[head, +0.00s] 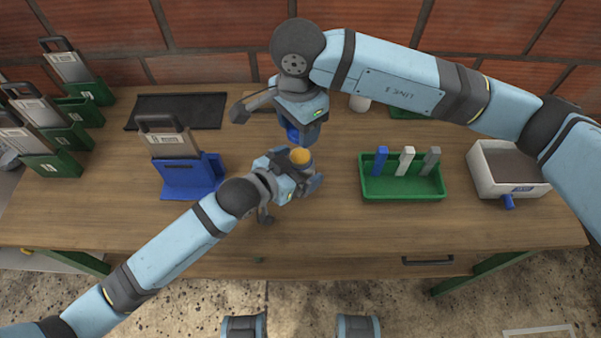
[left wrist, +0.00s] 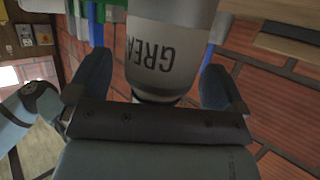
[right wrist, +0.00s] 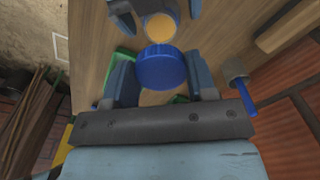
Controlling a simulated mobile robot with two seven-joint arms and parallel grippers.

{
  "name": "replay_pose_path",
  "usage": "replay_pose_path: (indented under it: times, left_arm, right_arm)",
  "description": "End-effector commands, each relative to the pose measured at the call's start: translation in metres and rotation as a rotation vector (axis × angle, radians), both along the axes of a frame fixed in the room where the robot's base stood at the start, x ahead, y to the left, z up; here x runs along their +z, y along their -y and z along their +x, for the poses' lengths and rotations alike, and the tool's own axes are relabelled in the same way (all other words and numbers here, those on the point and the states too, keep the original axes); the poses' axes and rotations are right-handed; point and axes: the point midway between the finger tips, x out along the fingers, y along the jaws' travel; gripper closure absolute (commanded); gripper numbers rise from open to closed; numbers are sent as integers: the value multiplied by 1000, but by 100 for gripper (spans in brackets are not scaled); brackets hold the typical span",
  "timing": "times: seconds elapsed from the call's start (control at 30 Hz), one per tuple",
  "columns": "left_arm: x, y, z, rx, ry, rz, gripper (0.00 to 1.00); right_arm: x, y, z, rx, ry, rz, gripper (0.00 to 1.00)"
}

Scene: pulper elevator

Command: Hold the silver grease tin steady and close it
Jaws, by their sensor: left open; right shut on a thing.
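The silver grease tin (head: 309,170) stands upright on the table, open at the top, with orange grease showing. Its lettering, partly visible as "GREA", shows upside down in the left wrist view (left wrist: 165,45). My left gripper (head: 301,177) is open, with its fingers on either side of the tin; I cannot see finger contact. My right gripper (head: 302,130) is shut on a round blue lid (right wrist: 161,68). The lid is apart from the tin, just behind and above it in the head view. The right wrist view shows the tin's open top (right wrist: 160,30) beyond the lid.
A green tray (head: 402,190) with blue, white and grey pieces is right of the tin. A white box (head: 487,177) with a blue tap stands farther right. A blue holder (head: 190,190) with a metal plate is left. The front table strip is mostly clear.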

Motion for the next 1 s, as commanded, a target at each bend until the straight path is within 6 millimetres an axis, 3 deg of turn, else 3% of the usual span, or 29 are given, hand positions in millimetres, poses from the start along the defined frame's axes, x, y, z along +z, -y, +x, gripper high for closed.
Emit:
replay_pose_path:
  times: [0.4,0.7,0.87,1.0]
  left_arm:
    - [-2,4,4,0,0,0,5]
    - [-2,4,4,0,0,0,74]
    - [-2,4,4,0,0,0,76]
    - [-2,4,4,0,0,0,76]
  right_arm:
    - [0,0,0,0,0,0,70]
    - [0,0,0,0,0,0,70]
    - [-5,0,0,-1,-1,-1,70]
    - [-24,0,-1,0,-2,-2,70]
